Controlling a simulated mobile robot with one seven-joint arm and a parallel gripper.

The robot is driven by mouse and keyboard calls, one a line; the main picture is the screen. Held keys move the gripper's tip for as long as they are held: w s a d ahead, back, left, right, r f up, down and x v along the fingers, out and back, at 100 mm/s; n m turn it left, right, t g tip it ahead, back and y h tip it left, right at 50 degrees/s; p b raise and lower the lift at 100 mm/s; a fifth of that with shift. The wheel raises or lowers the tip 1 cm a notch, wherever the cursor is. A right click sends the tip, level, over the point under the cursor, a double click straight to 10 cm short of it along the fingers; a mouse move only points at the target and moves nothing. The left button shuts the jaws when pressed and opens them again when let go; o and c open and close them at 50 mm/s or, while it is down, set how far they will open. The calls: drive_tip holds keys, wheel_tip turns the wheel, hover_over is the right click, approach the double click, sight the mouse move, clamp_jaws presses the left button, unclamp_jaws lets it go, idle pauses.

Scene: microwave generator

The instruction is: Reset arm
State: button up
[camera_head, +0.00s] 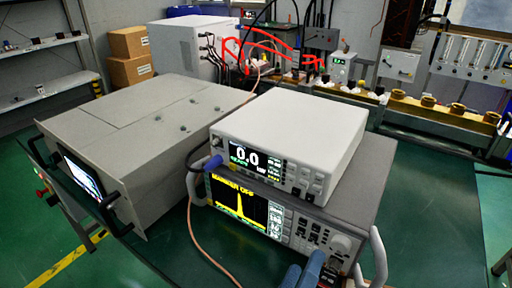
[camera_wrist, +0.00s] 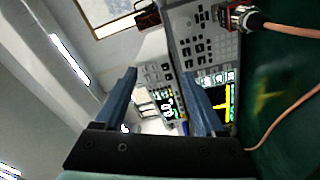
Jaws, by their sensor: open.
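My gripper (camera_head: 304,264) shows at the bottom edge of the head view as two blue fingers in front of the lower right of the spectrum analyzer (camera_head: 243,207). In the wrist view my gripper (camera_wrist: 159,75) is open, its two fingers apart with nothing held between them. The white power meter (camera_head: 290,135), reading 0.0, sits on top of the analyzer. In the wrist view the analyzer's keypad (camera_wrist: 205,40) and the meter's display (camera_wrist: 165,105) lie beyond the fingers. Contact between fingers and panel cannot be told.
A large grey unit (camera_head: 150,125) with handles stands to the left. An orange cable (camera_head: 207,250) hangs in front of the analyzer, and a connector with cable (camera_wrist: 245,18) is close in the wrist view. Shelves (camera_head: 45,95) and boxes (camera_head: 128,68) stand behind.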

drive_tip(key=w+a+r+m+t+y, duration=0.2)
drive_tip(key=w+r+m+t, duration=0.1)
drive_tip(key=r, duration=0.8)
drive_tip(key=w+a+r+m+t+y, duration=0.1)
drive_tip(key=w+r+m+t+y, duration=0.2)
drive_tip(key=r, duration=0.9)
drive_tip(key=s+a+r+t+y+p, duration=0.1)
drive_tip(key=s+r+t+y+p, duration=0.1)
drive_tip(key=r+p, duration=0.8)
drive_tip(key=s+a+r+m+t+y+p, duration=0.1)
drive_tip(key=r+p, duration=1)
drive_tip(key=r, duration=1.5)
drive_tip(key=shift+s+a+t+y, duration=0.65)
drive_tip(key=shift+s+t, duration=0.25)
drive_tip(key=shift+t, duration=0.3)
drive_tip(key=shift+f, duration=0.1)
